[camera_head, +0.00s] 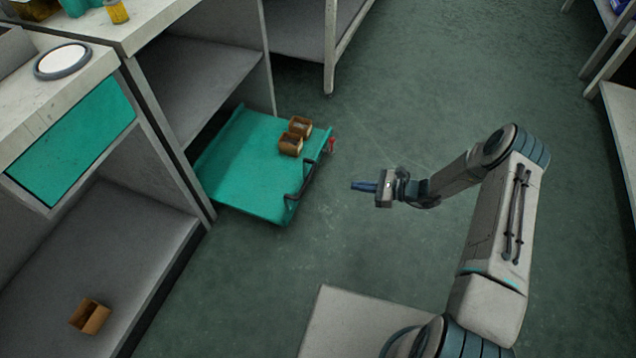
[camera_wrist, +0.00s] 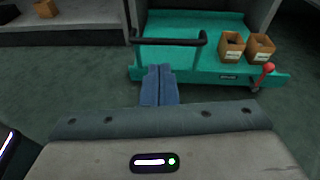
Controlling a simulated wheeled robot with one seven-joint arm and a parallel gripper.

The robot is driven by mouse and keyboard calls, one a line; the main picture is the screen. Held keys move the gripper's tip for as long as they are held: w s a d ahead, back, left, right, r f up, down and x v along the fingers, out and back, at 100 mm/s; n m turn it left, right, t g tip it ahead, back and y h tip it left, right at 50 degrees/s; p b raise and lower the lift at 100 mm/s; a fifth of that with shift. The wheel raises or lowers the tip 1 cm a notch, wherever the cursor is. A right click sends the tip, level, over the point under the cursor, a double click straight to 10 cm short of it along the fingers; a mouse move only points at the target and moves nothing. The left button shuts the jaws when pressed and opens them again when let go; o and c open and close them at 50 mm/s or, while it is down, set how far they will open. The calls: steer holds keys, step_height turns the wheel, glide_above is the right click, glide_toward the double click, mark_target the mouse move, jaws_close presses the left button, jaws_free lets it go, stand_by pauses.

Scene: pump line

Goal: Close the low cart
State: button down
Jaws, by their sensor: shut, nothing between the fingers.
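The low cart (camera_head: 250,169) is a flat teal platform standing partly out from under the bench on the floor. Its dark handle bar (camera_head: 301,181) runs along the front edge and also shows in the wrist view (camera_wrist: 168,42). Two small brown boxes (camera_head: 290,144) sit on its right part. A red-knobbed lever (camera_wrist: 264,74) sticks out at its front right corner. My gripper (camera_head: 355,186) is shut and empty, to the right of the cart and apart from the handle in the head view. In the wrist view its blue fingers (camera_wrist: 159,84) point at the handle.
The bench bay holding the cart has an upright post on its near side. A round white dish (camera_head: 62,60) lies on the bench top. A brown box (camera_head: 90,316) lies on the lower shelf at left. The green floor is clear around my arm.

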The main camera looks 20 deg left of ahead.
steer(key=a+f+b, duration=0.2)
steer(key=a+f, duration=0.1)
steer(key=a, duration=0.4)
steer(key=w+a+f+m+t+b, duration=0.1)
steer(key=a+f+b, duration=0.1)
steer(key=a, duration=0.5)
steer(key=shift+w+f+m+y+b, duration=0.15)
steer(key=shift+f+m+y+b, duration=0.15)
steer(key=shift+f+b, duration=0.1)
